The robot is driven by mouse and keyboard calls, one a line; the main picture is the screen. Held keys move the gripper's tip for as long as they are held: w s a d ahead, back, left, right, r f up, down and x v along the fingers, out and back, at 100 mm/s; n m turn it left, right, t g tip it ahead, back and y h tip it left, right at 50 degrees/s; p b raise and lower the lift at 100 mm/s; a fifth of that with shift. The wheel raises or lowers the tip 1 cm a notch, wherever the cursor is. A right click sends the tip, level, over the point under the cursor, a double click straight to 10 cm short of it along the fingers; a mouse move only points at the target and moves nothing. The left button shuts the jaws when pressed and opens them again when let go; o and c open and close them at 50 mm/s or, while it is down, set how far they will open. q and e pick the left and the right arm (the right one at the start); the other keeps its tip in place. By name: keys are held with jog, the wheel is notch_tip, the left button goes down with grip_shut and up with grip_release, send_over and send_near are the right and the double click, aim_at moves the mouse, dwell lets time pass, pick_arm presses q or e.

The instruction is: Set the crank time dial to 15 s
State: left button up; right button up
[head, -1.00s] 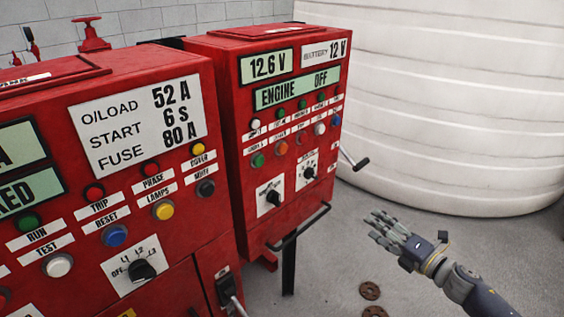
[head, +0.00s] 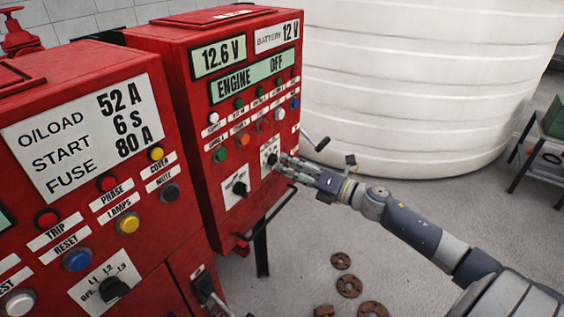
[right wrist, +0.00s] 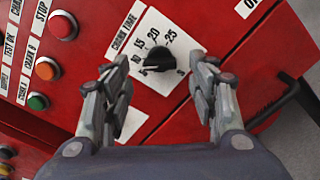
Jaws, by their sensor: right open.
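The crank time dial (right wrist: 158,62) is a black knob on a white plate with printed numbers, among them 15, 20 and 25, on the red engine panel. I cannot tell surely which number its pointer faces. In the head view the dial (head: 272,158) is at the panel's right side, partly close behind my fingertips. My right gripper (head: 287,165) is open and empty just in front of it. In the right wrist view its fingers (right wrist: 152,68) stand on either side of the knob, apart from it. My left gripper is not in view.
A second black selector (head: 240,188) sits left of the dial. Buttons (head: 242,139) line the panel above. A crank handle (head: 318,145) sticks out at right and a black rail (head: 268,215) runs below. Rusty discs (head: 348,286) lie on the floor.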

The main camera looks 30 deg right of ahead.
aim_at(276, 161)
jog(key=shift+x, duration=1.55)
jog(key=c, duration=1.1)
